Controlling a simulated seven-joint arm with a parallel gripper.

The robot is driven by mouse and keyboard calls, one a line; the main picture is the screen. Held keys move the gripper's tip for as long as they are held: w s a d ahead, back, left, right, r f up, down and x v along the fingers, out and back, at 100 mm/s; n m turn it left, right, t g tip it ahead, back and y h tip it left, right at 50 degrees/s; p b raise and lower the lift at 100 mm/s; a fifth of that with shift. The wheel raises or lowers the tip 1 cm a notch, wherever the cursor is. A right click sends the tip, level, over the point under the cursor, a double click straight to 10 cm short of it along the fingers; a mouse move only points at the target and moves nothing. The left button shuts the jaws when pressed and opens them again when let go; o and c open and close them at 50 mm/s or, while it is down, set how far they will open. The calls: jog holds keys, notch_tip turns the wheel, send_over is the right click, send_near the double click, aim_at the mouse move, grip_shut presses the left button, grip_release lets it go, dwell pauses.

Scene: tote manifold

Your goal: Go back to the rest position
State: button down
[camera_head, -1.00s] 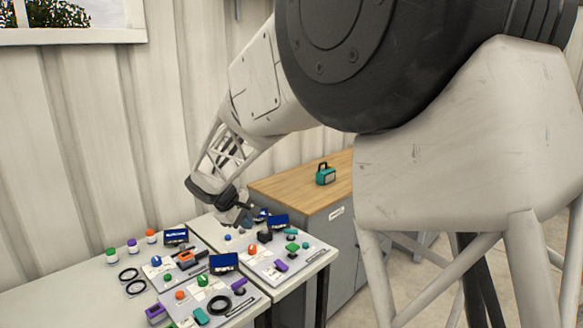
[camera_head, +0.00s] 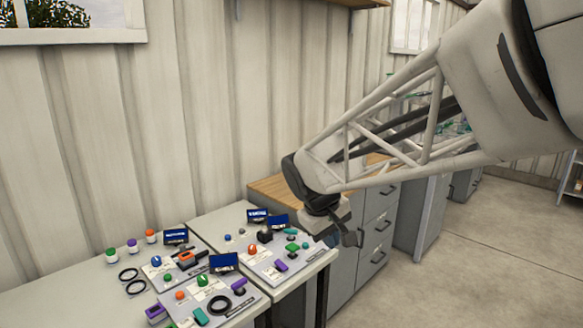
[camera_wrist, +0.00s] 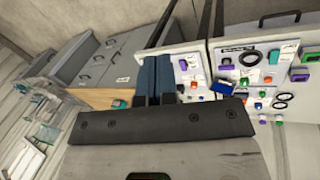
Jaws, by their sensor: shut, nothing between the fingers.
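My gripper (camera_head: 352,238) hangs in the air beyond the right edge of the white workbench (camera_head: 205,228), beside the grey drawer cabinet. In the wrist view its two blue fingers (camera_wrist: 155,78) are together with nothing between them. Panels with coloured knobs, buttons and small blue screens lie on the bench, clear of my gripper. One screen (camera_head: 224,262) and a black ring (camera_head: 219,305) are on the near panel.
A grey drawer cabinet (camera_head: 375,238) with a wooden top (camera_head: 270,190) stands behind my gripper. Green, purple and orange-capped jars (camera_head: 150,236) stand at the back of the bench. The floor (camera_head: 480,260) to the right is open.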

jog(key=s+d+f+m+y, duration=0.1)
jog(key=s+d+m, duration=0.2)
jog(key=s, duration=0.9)
jog(key=s+d+f+m+y, duration=0.1)
jog(key=s+d+f+m, duration=0.1)
jog(key=s+d, duration=0.5)
jog(key=s+m, duration=0.1)
jog(key=s, duration=0.4)
jog(key=shift+y, duration=0.4)
